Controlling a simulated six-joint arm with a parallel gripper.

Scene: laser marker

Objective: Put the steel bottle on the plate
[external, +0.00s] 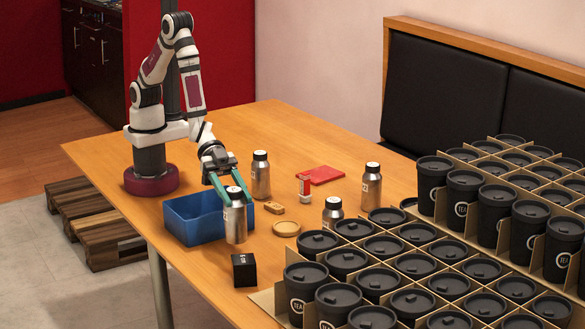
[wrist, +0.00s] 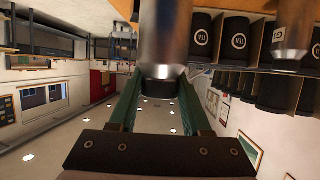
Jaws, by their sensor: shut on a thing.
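My gripper (external: 229,192) is shut on a steel bottle (external: 235,222) with a black cap, holding it near its top. The bottle is upright in front of the blue bin's right side; I cannot tell whether its base touches the table. In the wrist view the green fingers (wrist: 162,85) flank the black cap, and the steel body (wrist: 164,35) runs out of the top of the picture. A small round wooden dish (external: 286,228), perhaps the plate, lies to the right of the held bottle. Other steel bottles stand behind (external: 261,178), at right (external: 371,188) and beyond the dish (external: 332,211).
A blue bin (external: 190,224) sits left of the held bottle. A black cube (external: 244,270) is near the front edge. A wooden block (external: 274,208), a red-and-white item (external: 304,188) and a red flat piece (external: 321,175) lie behind. Black cups in cardboard dividers (external: 400,290) fill the right.

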